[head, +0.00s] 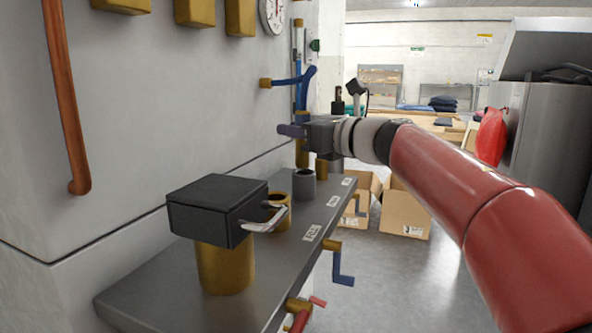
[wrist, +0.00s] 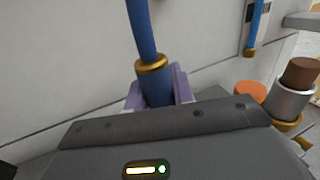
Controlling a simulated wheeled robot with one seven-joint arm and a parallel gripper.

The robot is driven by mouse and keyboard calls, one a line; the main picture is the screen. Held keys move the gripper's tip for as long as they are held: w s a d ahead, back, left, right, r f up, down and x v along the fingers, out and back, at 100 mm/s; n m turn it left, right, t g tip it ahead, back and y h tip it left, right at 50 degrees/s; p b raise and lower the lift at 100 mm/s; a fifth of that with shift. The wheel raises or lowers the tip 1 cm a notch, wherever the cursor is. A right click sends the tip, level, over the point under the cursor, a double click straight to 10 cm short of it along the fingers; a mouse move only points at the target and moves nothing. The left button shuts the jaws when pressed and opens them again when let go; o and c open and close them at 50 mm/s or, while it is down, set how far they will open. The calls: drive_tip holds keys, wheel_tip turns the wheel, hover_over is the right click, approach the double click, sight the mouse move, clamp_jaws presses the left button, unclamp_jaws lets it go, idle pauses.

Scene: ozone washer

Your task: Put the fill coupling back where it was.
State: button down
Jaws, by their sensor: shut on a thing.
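My gripper (head: 288,130) is at the far end of the steel shelf, near the wall. In the wrist view its lavender fingers (wrist: 155,92) are shut around a blue sleeve (wrist: 155,90) with a brass collar (wrist: 152,65) at the lower end of a blue hose (wrist: 140,25). This held piece appears to be the fill coupling. In the head view the blue hose (head: 300,92) runs down behind my gripper, and a brass piece (head: 301,155) shows below it. The lower end of the coupling is hidden by my gripper body, so I cannot tell whether it touches anything.
The shelf (head: 255,280) carries a black box (head: 215,205) on a brass post, an open brass cup (head: 279,210) and a grey cup (head: 304,186). A blue handle (head: 343,270) sticks out in front. A second hose (wrist: 255,25) hangs right in the wrist view. Cardboard boxes (head: 404,212) stand beyond.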

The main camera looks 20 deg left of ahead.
sight(308, 158)
wheel_tip(308, 158, down, 5)
drive_tip(key=shift+f+b, duration=0.2)
drive_tip(key=shift+b, duration=0.65)
drive_tip(key=c, duration=1.2)
unclamp_jaws()
drive_tip(key=shift+o, duration=0.2)
